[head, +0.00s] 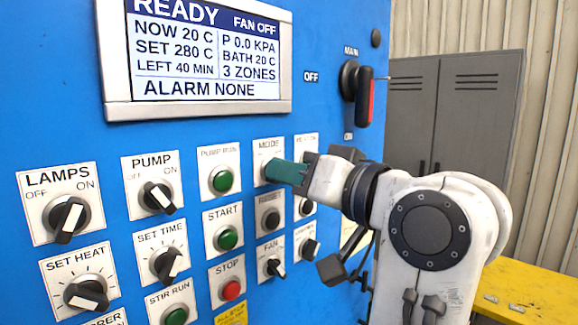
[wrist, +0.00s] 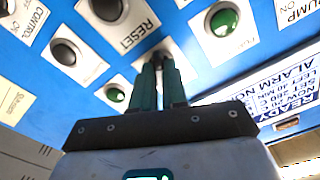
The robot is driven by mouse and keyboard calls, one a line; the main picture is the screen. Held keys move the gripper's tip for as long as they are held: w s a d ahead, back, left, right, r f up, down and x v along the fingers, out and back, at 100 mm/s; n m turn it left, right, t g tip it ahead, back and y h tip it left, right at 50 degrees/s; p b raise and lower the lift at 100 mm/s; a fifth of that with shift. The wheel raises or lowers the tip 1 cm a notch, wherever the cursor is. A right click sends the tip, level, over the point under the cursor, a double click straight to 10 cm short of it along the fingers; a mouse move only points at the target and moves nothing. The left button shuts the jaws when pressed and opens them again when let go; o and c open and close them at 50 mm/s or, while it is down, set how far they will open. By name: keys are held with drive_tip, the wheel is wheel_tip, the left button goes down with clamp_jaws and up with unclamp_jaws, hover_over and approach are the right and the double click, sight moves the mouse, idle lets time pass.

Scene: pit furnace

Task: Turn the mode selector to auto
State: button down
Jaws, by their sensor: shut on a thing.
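The mode selector sits on a white plate labelled MODE (head: 268,147) on the blue panel. My gripper (head: 272,170) reaches it from the right, its green fingers against the plate. In the wrist view the fingers (wrist: 162,62) are close together, shut on the dark mode selector knob (wrist: 159,54). The fingers cover most of the knob, so its pointer and the position marks cannot be read.
A pump run button (head: 222,180) is left of the mode plate and a reset button (head: 269,220) is below it. A display (head: 205,55) above reads READY and FAN OFF. A main switch (head: 362,90) with a red-edged handle stands out at upper right.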

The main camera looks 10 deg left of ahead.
drive_tip(key=shift+m, duration=0.5)
drive_tip(key=c, duration=1.2)
unclamp_jaws()
drive_tip(key=shift+o, duration=0.2)
drive_tip(key=shift+d, duration=0.1)
drive_tip(key=b+v, duration=0.2)
drive_tip(key=v, duration=0.8)
drive_tip(key=shift+s+d, duration=0.25)
drive_tip(key=shift+f, duration=0.1)
